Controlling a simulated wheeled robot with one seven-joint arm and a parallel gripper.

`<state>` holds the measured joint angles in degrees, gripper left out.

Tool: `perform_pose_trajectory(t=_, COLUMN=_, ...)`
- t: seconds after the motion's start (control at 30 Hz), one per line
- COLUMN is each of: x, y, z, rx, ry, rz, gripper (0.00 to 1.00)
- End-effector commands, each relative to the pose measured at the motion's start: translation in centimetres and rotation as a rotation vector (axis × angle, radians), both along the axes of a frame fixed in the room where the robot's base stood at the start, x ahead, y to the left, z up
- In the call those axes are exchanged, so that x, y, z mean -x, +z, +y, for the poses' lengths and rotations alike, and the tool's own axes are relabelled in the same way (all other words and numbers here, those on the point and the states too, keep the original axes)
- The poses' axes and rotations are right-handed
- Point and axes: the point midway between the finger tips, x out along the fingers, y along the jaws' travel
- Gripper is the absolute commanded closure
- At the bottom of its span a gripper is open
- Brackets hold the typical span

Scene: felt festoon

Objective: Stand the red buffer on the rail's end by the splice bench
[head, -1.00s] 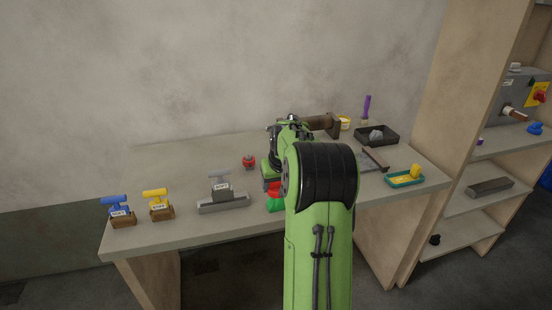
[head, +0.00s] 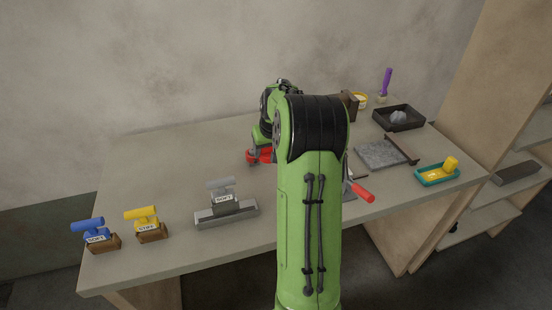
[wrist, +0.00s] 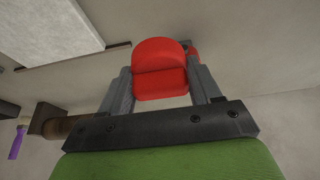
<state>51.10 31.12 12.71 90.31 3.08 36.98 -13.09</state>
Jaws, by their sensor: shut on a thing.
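The red buffer (wrist: 160,72) is a rounded red block between the two grey fingers of my gripper (wrist: 162,88) in the wrist view. The fingers are shut on it. In the head view red (head: 263,155) shows at my gripper (head: 256,157), low over the back middle of the table. Whether the buffer touches the tabletop I cannot tell. A short grey rail (head: 226,215) lies near the front edge, left of my arm, with a grey labelled trolley (head: 223,197) on it. Which thing is the splice bench is unclear.
Blue (head: 95,235) and yellow (head: 146,222) trolleys stand on brown blocks at front left. Right of my arm are a red-handled tool (head: 360,192), a grey slab (head: 378,153), a teal tray (head: 437,175) and a black tray (head: 400,118). The table's left back is clear.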

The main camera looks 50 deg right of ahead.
Motion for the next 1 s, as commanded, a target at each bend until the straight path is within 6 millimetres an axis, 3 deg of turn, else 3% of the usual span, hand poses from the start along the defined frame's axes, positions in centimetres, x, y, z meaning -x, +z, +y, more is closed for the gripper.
perform_pose_trajectory(t=0.3, x=0.0, y=-6.2, z=0.0, rx=-0.001, ry=-0.002, rz=0.0, gripper=0.68)
perform_pose_trajectory(t=0.67, x=0.0, y=-6.6, z=0.0, rx=0.002, ry=0.0, rz=-0.001, gripper=0.68)
perform_pose_trajectory(t=0.7, x=0.0, y=-6.5, z=0.0, rx=0.002, ry=0.0, rz=-0.001, gripper=0.32)
perform_pose_trajectory(t=0.83, x=0.0, y=-6.5, z=0.0, rx=0.001, ry=0.0, rz=-0.002, gripper=0.13)
perform_pose_trajectory(t=1.0, x=0.0, y=-6.5, z=0.0, rx=0.001, ry=0.0, rz=-0.002, gripper=0.11)
